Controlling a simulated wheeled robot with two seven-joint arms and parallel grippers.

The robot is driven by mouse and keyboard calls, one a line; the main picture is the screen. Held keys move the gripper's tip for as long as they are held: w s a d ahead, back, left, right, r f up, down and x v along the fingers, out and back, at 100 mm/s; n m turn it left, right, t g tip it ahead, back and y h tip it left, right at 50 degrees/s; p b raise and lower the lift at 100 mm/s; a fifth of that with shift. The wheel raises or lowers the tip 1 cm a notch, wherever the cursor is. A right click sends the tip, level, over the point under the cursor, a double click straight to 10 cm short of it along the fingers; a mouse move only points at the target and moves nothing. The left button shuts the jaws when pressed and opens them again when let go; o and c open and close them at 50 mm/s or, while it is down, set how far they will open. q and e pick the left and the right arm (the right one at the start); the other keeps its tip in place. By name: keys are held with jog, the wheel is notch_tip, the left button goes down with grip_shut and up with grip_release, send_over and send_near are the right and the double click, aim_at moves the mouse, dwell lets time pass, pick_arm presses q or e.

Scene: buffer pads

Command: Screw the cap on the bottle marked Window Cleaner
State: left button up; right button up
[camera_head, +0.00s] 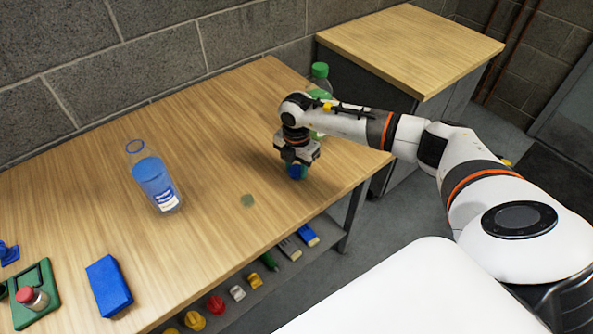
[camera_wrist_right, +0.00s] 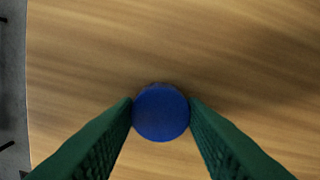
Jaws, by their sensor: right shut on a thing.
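The bottle marked Window Cleaner (camera_head: 155,183) stands on the wooden table, left of centre in the head view. It holds blue liquid, and its clear neck is open at the top. My right gripper (camera_head: 296,165) points down at the right part of the table, well to the right of the bottle. It is shut on a blue cap (camera_wrist_right: 160,112), which sits between the two fingertips in the right wrist view. The cap also shows low under the gripper in the head view (camera_head: 297,172). I cannot tell whether the cap touches the table. My left gripper is not in view.
A green-capped bottle (camera_head: 320,76) stands behind my right wrist, partly hidden. A blue block (camera_head: 109,286) and a green tray (camera_head: 46,291) with a red-capped jar (camera_head: 32,298) are at the lower left.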

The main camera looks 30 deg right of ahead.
aim_at(296, 170)
dwell(0.3)
notch_tip(296, 170, up, 10)
jog(key=shift+b, duration=0.55)
